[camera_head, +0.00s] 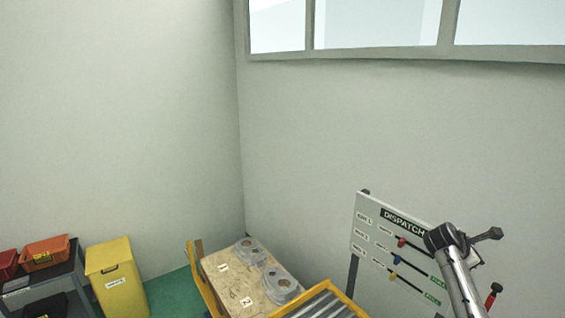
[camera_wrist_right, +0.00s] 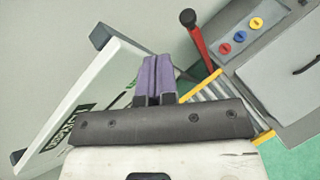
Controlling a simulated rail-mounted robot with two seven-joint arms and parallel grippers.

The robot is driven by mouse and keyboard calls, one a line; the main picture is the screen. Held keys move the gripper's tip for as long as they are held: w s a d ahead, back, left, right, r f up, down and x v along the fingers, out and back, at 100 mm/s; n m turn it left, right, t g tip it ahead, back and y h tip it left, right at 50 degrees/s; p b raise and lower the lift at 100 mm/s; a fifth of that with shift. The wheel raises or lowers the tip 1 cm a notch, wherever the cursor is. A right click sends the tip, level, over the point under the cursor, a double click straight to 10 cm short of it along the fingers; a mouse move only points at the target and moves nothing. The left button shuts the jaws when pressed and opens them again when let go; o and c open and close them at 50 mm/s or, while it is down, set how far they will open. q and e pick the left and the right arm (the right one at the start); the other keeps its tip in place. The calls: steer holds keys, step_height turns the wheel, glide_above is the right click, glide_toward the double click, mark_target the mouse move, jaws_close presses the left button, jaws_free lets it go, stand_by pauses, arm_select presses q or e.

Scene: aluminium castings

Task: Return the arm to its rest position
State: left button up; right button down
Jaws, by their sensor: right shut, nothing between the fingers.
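My right gripper (camera_wrist_right: 155,80) shows in the right wrist view with its two purple fingers together and nothing between them. It is raised in front of the dispatch board (camera_wrist_right: 88,98), which fills the left of that view. In the head view my right arm (camera_head: 459,278) rises from the bottom right and overlaps the right part of the dispatch board (camera_head: 362,228); its fingers cannot be made out there. My left gripper is not in view.
A red lever (camera_wrist_right: 200,42) stands beside a grey button box (camera_wrist_right: 285,62) and roller conveyor (camera_wrist_right: 210,92). In the head view, a pallet (camera_head: 224,283) with castings, a yellow bin (camera_head: 117,278) and an orange crate (camera_head: 45,252) stand lower left.

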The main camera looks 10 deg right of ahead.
steer(key=w+a+r+m+t+y, duration=0.1)
steer(key=a+r+m+t, duration=0.2)
steer(key=a+r+m, duration=0.35)
steer(key=a+r+m+t+y, duration=0.1)
steer(key=a+r+m+t, duration=0.3)
steer(key=r+m, duration=0.6)
steer(key=s+a+t+y, duration=0.3)
steer(key=s+a+t, duration=0.1)
steer(key=a, duration=0.8)
steer(key=s+a+f+n+y, duration=0.3)
steer(key=s+a+f+y, duration=0.2)
steer(key=s+a+f, duration=1)
steer(key=s+a+f+g+y, duration=0.1)
steer(key=s+f+g, duration=0.7)
steer(key=s+f, duration=1.8)
steer(key=shift+s+a+f+y, duration=0.3)
steer(key=shift+s+a, duration=0.25)
steer(key=shift+a, duration=0.25)
